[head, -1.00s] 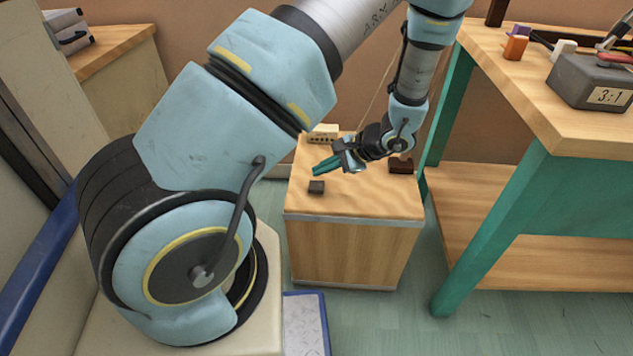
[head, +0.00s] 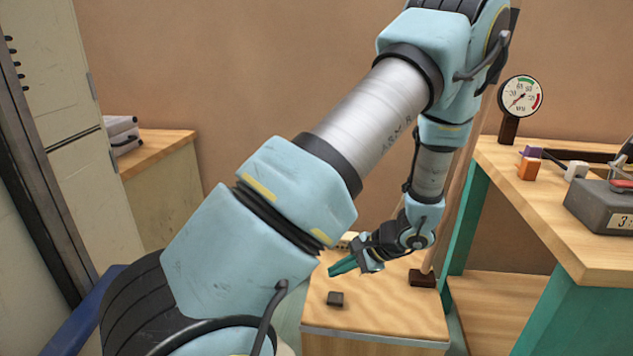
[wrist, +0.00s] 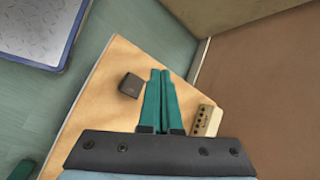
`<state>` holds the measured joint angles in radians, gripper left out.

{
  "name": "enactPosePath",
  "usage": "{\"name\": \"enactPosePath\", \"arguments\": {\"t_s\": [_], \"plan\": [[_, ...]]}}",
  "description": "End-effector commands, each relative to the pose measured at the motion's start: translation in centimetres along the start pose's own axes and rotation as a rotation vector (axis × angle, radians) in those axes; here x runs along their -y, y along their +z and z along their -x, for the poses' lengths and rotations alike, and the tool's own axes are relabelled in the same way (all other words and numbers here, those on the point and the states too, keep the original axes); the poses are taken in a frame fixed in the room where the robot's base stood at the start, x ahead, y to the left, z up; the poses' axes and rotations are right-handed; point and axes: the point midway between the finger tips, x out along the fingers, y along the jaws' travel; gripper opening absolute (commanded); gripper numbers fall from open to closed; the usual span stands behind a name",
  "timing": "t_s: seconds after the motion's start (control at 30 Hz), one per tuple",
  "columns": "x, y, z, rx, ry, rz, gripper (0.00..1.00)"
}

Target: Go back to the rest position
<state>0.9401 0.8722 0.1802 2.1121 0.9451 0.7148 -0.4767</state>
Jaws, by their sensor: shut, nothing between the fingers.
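My gripper (head: 345,266) is above the low wooden cabinet (head: 390,318) in the head view. Its teal fingers are together and hold nothing. In the wrist view the shut fingers (wrist: 159,98) point over the cabinet top. A small dark block (head: 335,299) lies on the cabinet top, apart from the fingers; it also shows in the wrist view (wrist: 131,85), left of the fingertips. A pale block with a row of dark holes (wrist: 206,121) is right of the fingers in the wrist view. In the head view it is mostly hidden behind my gripper.
A dark base (head: 422,279) with an upright stick stands at the cabinet's right. The teal-legged workbench (head: 520,215) on the right carries a gauge (head: 521,95), an orange block (head: 527,169) and a grey box (head: 603,206). A blue-edged platform (wrist: 40,28) is on the floor.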

Motion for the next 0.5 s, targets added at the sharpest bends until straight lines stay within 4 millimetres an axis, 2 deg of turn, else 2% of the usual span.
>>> {"name": "enactPosePath", "arguments": {"t_s": [0.3, 0.5], "plan": [[2.4, 10.5, 2.3, -0.065, 0.424, 0.450, 0.00], [3.4, 15.8, 4.4, -0.158, 0.604, 0.750, 0.00]]}}
